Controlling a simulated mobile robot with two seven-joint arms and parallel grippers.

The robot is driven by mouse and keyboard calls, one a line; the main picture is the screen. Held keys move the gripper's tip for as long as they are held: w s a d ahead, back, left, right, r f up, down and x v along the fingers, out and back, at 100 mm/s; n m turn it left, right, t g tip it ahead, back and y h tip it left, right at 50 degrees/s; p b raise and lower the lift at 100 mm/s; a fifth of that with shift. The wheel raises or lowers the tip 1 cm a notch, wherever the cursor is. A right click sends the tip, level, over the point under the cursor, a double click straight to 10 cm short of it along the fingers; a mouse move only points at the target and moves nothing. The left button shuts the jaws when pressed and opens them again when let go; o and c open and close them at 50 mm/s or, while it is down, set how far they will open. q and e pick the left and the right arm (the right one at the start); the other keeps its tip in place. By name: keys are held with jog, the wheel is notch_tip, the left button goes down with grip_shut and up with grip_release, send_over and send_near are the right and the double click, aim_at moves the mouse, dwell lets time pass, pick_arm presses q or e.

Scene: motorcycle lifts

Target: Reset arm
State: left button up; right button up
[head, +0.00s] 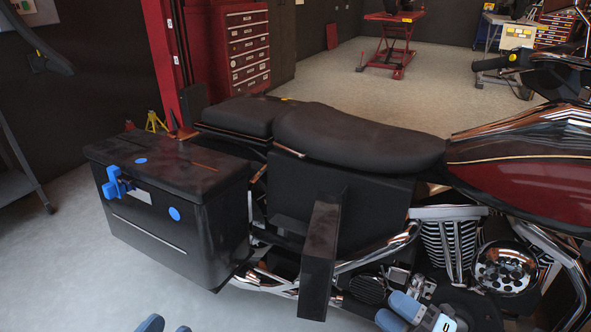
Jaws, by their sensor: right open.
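My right gripper (397,311) shows at the bottom, right of centre, in front of the motorcycle's lower engine area. Its blue-grey fingers are open, and I see nothing held between them. At the bottom edge, left of centre, blue tips of what looks like my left gripper (166,327) show over the floor. The rest of it is cut off, so its opening is unclear. The motorcycle (360,135) has a black seat and dark red tank. Its black side case (165,225) is closed, with a blue latch (117,183) on its face. Both grippers are apart from the case.
A red tool cabinet (248,47) and a red lift post (163,60) stand behind the case. A red lift table (393,42) stands at the back. A grey stand (15,185) is at left.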

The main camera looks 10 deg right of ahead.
jog(key=s+a+r+m+g+h, duration=0.1)
jog(key=a+r+m, duration=0.3)
jog(key=a+m, duration=0.4)
jog(key=a+r+m+h, duration=0.2)
jog(key=a+r+m, duration=0.25)
jog(key=m, duration=0.55)
notch_tip(320, 180, up, 10)
jog(key=s+m+t+p, duration=0.1)
jog(key=m+t+p, duration=0.15)
jog(key=p, duration=0.85)
pick_arm(q)
notch_tip(320, 180, up, 14)
jog(key=a+n+y+p, duration=0.3)
jog(key=p, duration=1.5)
jog(key=s+a+r+g+y+p, duration=0.1)
jog(key=s+a+g+y+p, duration=0.2)
jog(key=p, duration=1.4)
jog(key=shift+s+a+g, duration=0.5)
jog(key=shift+s+a, duration=0.45)
jog(key=shift+s, duration=0.3)
pick_arm(e)
jog(key=s+d+r+g+h, duration=0.4)
jog(key=d+g+h, duration=0.1)
jog(key=d+g, duration=0.1)
jog(key=shift+s+d+r+g+h, duration=0.2)
jog(key=shift+d+r+g+h, duration=0.15)
jog(key=shift+d, duration=0.3)
